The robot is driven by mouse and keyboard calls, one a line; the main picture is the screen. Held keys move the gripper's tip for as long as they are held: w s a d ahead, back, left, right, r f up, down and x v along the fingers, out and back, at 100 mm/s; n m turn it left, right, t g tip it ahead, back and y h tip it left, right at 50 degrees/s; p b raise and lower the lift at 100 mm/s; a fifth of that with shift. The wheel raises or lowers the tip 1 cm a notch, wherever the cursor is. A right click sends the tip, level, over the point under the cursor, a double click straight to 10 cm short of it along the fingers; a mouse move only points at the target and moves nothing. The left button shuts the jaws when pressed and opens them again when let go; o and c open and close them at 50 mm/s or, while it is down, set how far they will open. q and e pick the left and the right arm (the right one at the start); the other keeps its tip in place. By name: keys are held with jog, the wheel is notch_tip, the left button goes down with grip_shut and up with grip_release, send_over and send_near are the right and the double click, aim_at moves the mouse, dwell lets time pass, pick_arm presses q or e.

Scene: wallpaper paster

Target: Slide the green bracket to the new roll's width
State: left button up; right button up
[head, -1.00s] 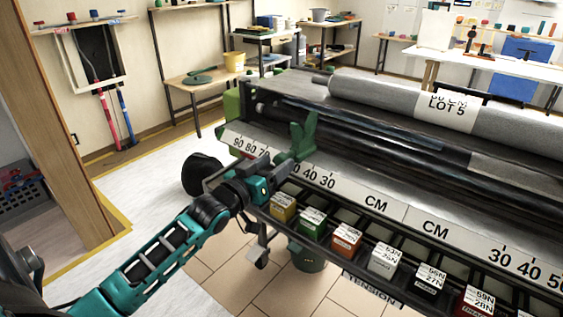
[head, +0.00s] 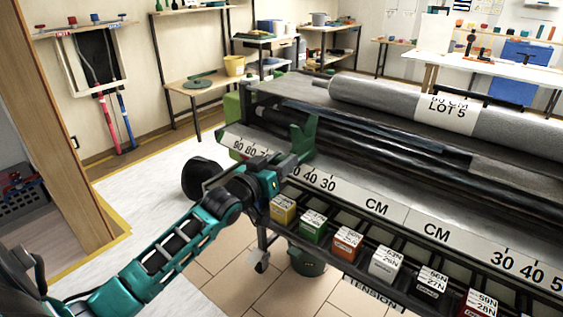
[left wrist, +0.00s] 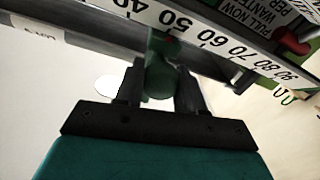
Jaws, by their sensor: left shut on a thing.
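The green bracket (head: 307,132) stands upright at the left part of the paster's front, just behind the white centimetre scale (head: 375,206). My left gripper (head: 287,164) reaches it from the front left and is shut on it. In the left wrist view the bracket (left wrist: 160,68) sits between the two dark fingers (left wrist: 160,92), near the lower numbers of the scale. The gripper and bracket hide part of the scale in the head view. The new roll (head: 385,98) is grey and lies on top at the back; its label reads CM LOT 5, its number unclear. My right gripper is out of view.
Several coloured weight blocks, such as a yellow one (head: 283,208) and a green one (head: 312,222), sit in a row below the scale. Dark rollers run behind the bracket. A wooden post (head: 75,120) stands at the left, with open floor between it and the machine.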

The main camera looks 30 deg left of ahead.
pick_arm(q)
grip_shut()
jog(key=shift+a, duration=0.1)
jog(key=a+p, duration=0.1)
jog(key=a, duration=0.4)
jog(key=shift+w, duration=0.2)
jog(key=o, duration=0.6)
grip_release()
jog(key=shift+s+d, duration=0.1)
